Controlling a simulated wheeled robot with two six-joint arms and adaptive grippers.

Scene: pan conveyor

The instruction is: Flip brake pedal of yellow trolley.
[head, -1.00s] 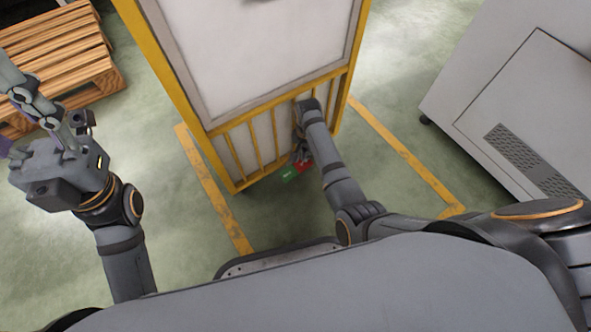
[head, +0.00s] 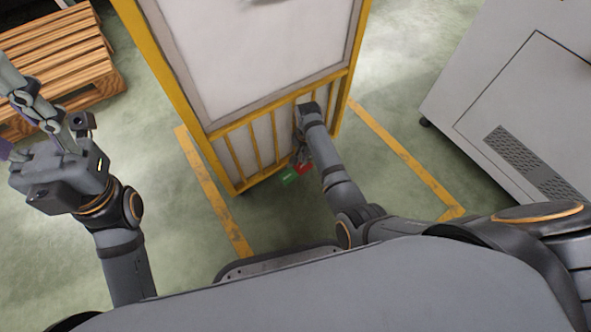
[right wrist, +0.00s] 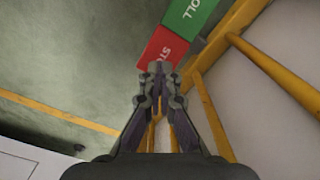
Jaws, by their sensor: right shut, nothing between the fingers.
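The yellow trolley (head: 243,123) stands upright in front of me, with a yellow frame, bars and pale panels. Its brake pedal shows low at the front edge as a green part (head: 289,179) and a red part (head: 305,169). In the right wrist view the green part (right wrist: 190,14) carries letters ending in "OLL", and the red part (right wrist: 158,47) shows "STO". My right gripper (right wrist: 160,73) is shut and empty, its tips at the edge of the red part; contact is unclear. My left gripper (head: 28,105) is raised at the left, away from the trolley, its tips cut off.
Wooden pallets (head: 60,70) lie at the upper left. A grey machine cabinet (head: 500,90) stands at the right. Yellow floor lines (head: 212,190) run on both sides of the trolley. The green floor beside it is clear.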

